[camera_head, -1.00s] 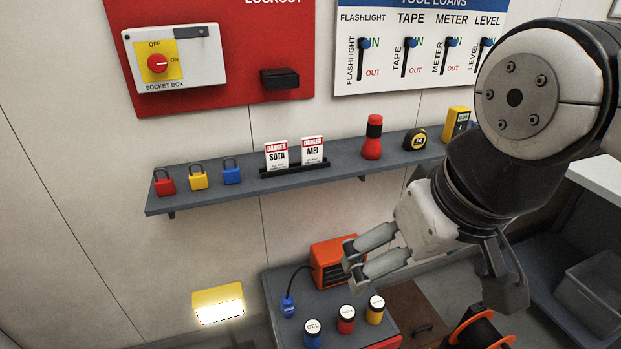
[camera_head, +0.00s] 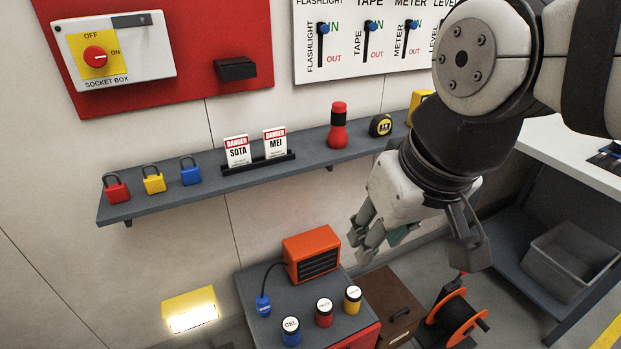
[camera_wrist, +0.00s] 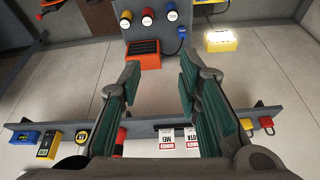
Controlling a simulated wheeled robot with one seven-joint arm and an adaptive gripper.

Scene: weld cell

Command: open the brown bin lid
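The brown bin (camera_head: 388,293) stands on the floor to the right of the grey cabinet, with a dark handle (camera_head: 401,313) on it. Its brown top looks flat and closed. In the wrist view a brown part, likely the bin (camera_wrist: 84,16), shows at the top left, partly cut off.
The grey cabinet (camera_head: 262,310) carries an orange heater (camera_head: 312,254) and several labelled jars. A cable reel (camera_head: 458,318) stands close right of the bin. A wall shelf (camera_head: 215,177) with padlocks and tools runs behind my gripper. A grey tub (camera_head: 570,262) sits on the right bench's lower shelf.

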